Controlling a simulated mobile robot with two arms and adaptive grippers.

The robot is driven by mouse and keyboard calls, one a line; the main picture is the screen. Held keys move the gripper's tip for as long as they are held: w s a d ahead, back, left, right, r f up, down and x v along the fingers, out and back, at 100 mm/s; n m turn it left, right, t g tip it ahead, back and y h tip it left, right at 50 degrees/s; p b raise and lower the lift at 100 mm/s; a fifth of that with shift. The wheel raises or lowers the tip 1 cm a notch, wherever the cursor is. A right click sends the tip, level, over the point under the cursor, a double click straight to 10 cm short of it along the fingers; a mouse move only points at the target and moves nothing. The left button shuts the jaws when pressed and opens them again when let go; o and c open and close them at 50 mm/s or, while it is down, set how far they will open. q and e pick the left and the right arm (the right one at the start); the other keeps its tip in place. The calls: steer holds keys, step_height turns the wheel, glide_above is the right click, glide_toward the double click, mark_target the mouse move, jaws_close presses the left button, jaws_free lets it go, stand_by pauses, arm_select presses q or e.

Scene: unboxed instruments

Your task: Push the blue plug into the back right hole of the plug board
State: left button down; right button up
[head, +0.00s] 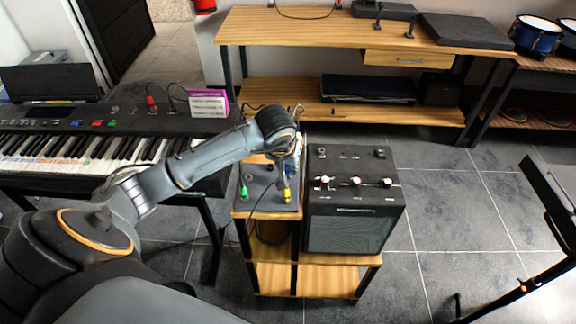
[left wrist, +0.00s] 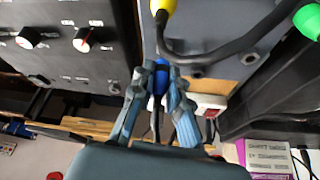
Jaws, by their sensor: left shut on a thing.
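The plug board (head: 262,200) is a grey panel on the small wooden stand. A green plug (head: 243,192) stands at its left and a yellow plug (head: 287,194) at its front right; both also show in the left wrist view, the yellow one (left wrist: 163,6) at the top and the green one (left wrist: 308,20) at the top right. My left gripper (head: 288,172) is over the board's right part. In the left wrist view its fingers (left wrist: 162,68) are shut on the blue plug (left wrist: 161,78), close to the board's back edge. The plug's tip and the hole under it are hidden.
A black amplifier (head: 352,215) with knobs stands close to the board's right side. A keyboard (head: 80,145) is on the left, with a purple box (head: 208,103) on it. A dark cable (left wrist: 225,47) arches over the board. A wooden bench (head: 330,30) stands behind.

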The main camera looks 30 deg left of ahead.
arm_select(q)
steer(key=shift+f+b, duration=0.95)
steer(key=shift+f, duration=0.15)
steer(key=shift+s+f, duration=0.15)
stand_by(0.5)
steer(key=c, duration=1.2)
jaws_free()
steer(key=shift+f, duration=0.1)
steer(key=shift+r, duration=0.55)
steer(key=v, duration=1.1)
